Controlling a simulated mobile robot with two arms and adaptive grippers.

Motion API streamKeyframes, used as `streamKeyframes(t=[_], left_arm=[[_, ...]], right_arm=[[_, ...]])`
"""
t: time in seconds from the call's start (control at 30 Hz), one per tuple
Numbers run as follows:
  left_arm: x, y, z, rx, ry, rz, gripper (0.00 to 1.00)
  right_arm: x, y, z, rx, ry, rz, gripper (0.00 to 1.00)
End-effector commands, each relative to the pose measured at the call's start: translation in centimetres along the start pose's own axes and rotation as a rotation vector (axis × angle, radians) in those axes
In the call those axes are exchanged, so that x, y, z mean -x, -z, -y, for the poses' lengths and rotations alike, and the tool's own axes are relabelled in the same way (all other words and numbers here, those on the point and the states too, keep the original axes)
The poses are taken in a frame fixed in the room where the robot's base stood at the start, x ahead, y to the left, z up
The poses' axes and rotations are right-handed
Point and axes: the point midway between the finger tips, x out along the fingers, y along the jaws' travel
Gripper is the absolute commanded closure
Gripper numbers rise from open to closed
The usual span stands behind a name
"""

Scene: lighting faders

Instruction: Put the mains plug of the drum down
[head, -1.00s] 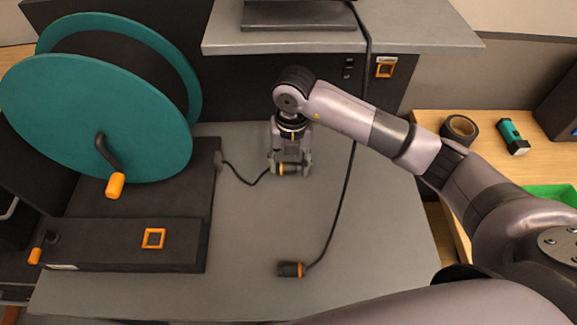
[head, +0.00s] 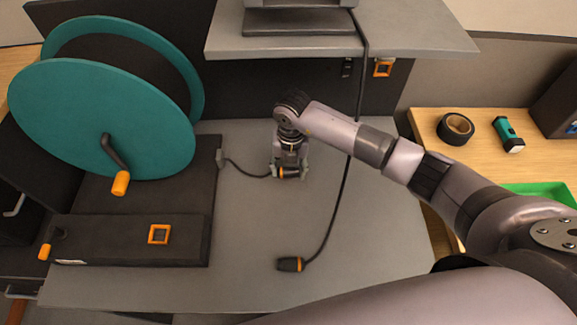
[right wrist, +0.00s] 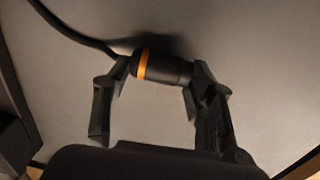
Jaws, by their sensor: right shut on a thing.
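The teal cable drum (head: 105,115) stands on a dark base at the left, and a short black cable runs from the base to its mains plug. My right gripper (head: 289,173) is over the grey table, shut on this mains plug (head: 283,172). In the right wrist view the plug (right wrist: 160,67) is black with an orange band and lies crosswise between the fingers (right wrist: 158,90), its cable leaving to the upper left. The plug is at or very close to the table surface; I cannot tell whether it touches. My left gripper is not in view.
A second black connector with an orange band (head: 290,264) lies on the grey table (head: 250,240), its cable running up to the raised shelf (head: 420,30). At the right, a wooden surface holds a tape roll (head: 455,128), a teal torch (head: 508,134) and a green tray (head: 540,192).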

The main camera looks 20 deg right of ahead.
Motion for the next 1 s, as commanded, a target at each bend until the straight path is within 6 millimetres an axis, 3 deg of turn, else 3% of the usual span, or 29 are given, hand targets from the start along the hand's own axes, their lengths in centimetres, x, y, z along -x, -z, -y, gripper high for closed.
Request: streamKeyframes(t=[0.17, 0.2, 0.47, 0.77, 0.87, 1.0], left_arm=[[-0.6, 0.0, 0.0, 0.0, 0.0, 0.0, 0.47], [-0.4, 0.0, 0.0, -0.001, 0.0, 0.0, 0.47], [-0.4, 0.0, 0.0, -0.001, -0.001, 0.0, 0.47], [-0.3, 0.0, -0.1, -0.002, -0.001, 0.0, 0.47], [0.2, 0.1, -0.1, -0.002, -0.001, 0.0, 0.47], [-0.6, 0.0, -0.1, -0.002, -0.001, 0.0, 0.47]], right_arm=[[-0.6, 0.0, 0.0, 0.0, 0.0, 0.0, 0.87], [-0.5, 0.0, 0.0, 0.0, 0.0, 0.0, 0.47], [-0.5, 0.0, 0.0, -0.001, 0.0, 0.0, 0.29], [-0.4, 0.0, 0.0, -0.001, 0.0, 0.0, 0.29], [0.3, 0.0, 0.0, -0.001, -0.001, 0.0, 0.29], [2.1, -0.2, 0.0, 0.0, -0.002, 0.005, 0.29]])
